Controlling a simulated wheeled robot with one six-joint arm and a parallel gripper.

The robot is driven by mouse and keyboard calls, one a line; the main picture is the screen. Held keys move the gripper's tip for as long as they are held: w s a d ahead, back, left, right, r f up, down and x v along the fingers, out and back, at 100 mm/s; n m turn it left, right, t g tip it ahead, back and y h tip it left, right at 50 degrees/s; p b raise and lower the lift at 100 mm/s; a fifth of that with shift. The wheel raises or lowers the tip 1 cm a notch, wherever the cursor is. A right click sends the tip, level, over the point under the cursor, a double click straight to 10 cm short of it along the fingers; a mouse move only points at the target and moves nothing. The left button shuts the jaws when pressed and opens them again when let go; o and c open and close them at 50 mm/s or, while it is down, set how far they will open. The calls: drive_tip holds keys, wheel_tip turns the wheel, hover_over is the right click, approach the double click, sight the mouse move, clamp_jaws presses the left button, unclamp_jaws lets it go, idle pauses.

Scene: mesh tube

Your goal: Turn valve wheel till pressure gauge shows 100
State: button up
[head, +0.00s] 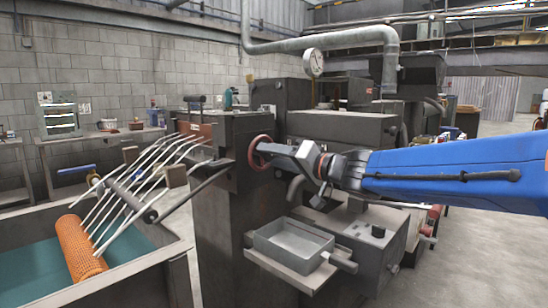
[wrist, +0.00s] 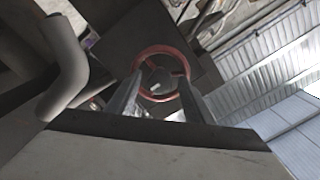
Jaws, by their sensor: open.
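A red valve wheel (head: 260,151) is mounted on the side of the dark machine, in the middle of the head view. It also shows in the wrist view (wrist: 161,50), as a red ring with a hub. My gripper (head: 270,150) is at the wheel, coming from the right. In the wrist view my gripper (wrist: 158,98) has its two fingers apart, one toward each side of the wheel's lower rim; whether they touch it I cannot tell. A round white pressure gauge (head: 313,63) stands above the machine; its reading is too small to make out.
A grey tray (head: 290,247) sticks out from the machine below my gripper. A tank (head: 150,268) with an orange mesh tube (head: 80,248) and several pale rods stands at the left. A large grey pipe (head: 340,40) runs overhead. Open floor lies at the right.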

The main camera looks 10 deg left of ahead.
drive_tip(key=c, duration=1)
drive_tip(key=shift+c, duration=0.2)
drive_tip(key=shift+n, duration=0.4)
